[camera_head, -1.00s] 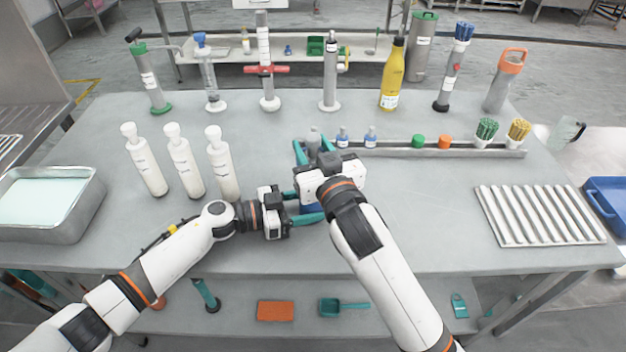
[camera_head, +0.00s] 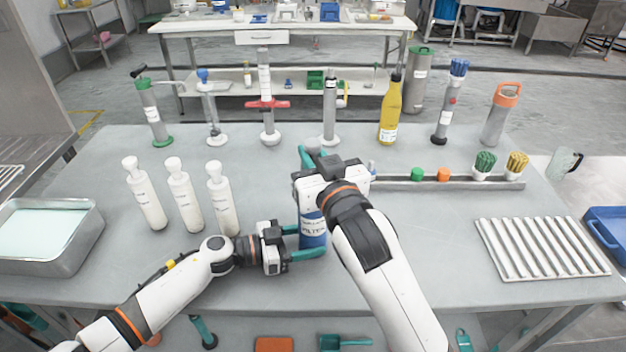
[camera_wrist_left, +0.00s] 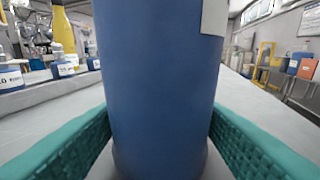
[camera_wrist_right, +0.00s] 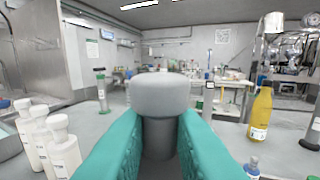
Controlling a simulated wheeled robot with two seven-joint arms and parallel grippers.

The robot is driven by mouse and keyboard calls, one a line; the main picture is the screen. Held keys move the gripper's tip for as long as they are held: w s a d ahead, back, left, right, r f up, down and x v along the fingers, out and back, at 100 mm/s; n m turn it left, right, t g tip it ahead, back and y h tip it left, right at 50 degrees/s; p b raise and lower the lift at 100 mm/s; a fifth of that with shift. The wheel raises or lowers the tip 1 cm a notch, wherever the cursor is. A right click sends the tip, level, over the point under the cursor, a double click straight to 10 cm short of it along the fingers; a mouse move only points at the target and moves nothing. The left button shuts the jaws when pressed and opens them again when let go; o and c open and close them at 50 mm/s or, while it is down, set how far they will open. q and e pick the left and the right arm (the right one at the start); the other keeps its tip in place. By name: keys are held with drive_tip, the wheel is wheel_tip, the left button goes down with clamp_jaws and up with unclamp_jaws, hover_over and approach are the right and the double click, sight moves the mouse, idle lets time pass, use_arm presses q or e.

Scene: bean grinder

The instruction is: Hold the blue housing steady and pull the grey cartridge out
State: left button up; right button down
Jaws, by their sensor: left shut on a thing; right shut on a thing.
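The blue housing (camera_head: 313,232) stands upright near the table's front middle, with a white label on its side. My left gripper (camera_head: 308,243) is shut around it from the left, low on its body. In the left wrist view the blue housing (camera_wrist_left: 160,95) fills the space between the teal fingers. My right gripper (camera_head: 314,156) is above the housing, shut on the grey cartridge. In the right wrist view the cartridge's round grey knob (camera_wrist_right: 160,95) stands between the teal fingers. The right arm hides the cartridge's lower part and the housing's top in the head view.
Several white bottles (camera_head: 184,194) stand to the left, beside a metal tray (camera_head: 75,255). A rail (camera_head: 450,183) with small items and a ribbed rack (camera_head: 541,247) are on the right. Tall tools and a yellow bottle (camera_head: 390,112) line the back.

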wheel_tip(320, 180, up, 11)
drive_tip(key=shift+r, duration=0.2)
use_arm(q)
drive_tip(key=o, duration=0.9)
drive_tip(key=shift+c, duration=0.2)
drive_tip(key=shift+a, duration=0.1)
